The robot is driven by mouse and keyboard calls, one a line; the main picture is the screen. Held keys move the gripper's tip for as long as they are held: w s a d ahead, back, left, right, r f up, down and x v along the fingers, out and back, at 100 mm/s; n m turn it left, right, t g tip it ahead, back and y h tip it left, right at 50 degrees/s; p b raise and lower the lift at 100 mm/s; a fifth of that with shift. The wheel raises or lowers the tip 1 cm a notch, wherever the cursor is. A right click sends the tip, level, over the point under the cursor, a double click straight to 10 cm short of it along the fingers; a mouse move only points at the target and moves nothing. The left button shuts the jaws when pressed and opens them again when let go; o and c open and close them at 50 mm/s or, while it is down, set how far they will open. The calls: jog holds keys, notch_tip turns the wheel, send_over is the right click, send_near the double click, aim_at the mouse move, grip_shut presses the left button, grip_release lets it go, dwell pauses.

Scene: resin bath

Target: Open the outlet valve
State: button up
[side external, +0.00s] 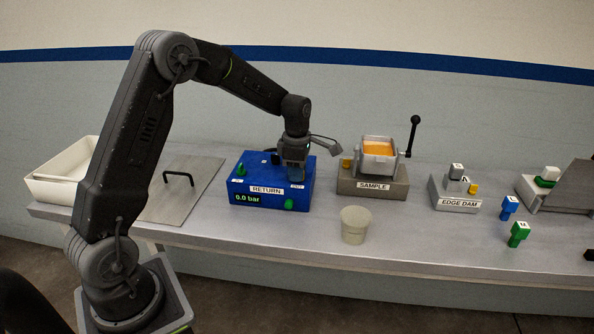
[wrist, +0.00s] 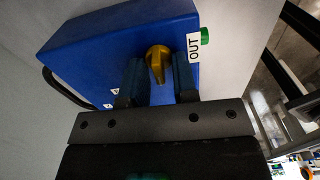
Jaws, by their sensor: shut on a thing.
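The blue box (side external: 262,168) carries a RETURN label and a green display reading 0.0 bar. In the wrist view its blue face (wrist: 110,50) fills the upper left. A yellow valve handle (wrist: 157,55) stands on the box beside the OUT label (wrist: 194,46). My gripper (wrist: 158,74) is shut on this handle, one finger on each side of it. In the side view my gripper (side external: 293,174) points down at the right part of the box and hides the handle there.
Left of the box lies a metal plate with a dark handle (side external: 178,180), then a white tray (side external: 50,188). Right are the SAMPLE block (side external: 372,186) with an orange-filled pan (side external: 378,147) and a black-knobbed lever (side external: 413,135). A pale cup (side external: 354,225) stands in front.

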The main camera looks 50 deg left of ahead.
jog(key=m, duration=0.4)
jog(key=shift+w+a+m, duration=0.1)
jog(key=shift+m, duration=0.2)
jog(key=m, duration=0.4)
jog(key=shift+w+m, duration=0.15)
jog(key=shift+m, duration=0.15)
jog(key=m, duration=0.4)
jog(key=shift+w+r, duration=0.1)
jog(key=shift+w, duration=0.05)
jog(key=shift+m, duration=2.1)
jog(key=shift+w, duration=0.1)
jog(key=o, duration=0.6)
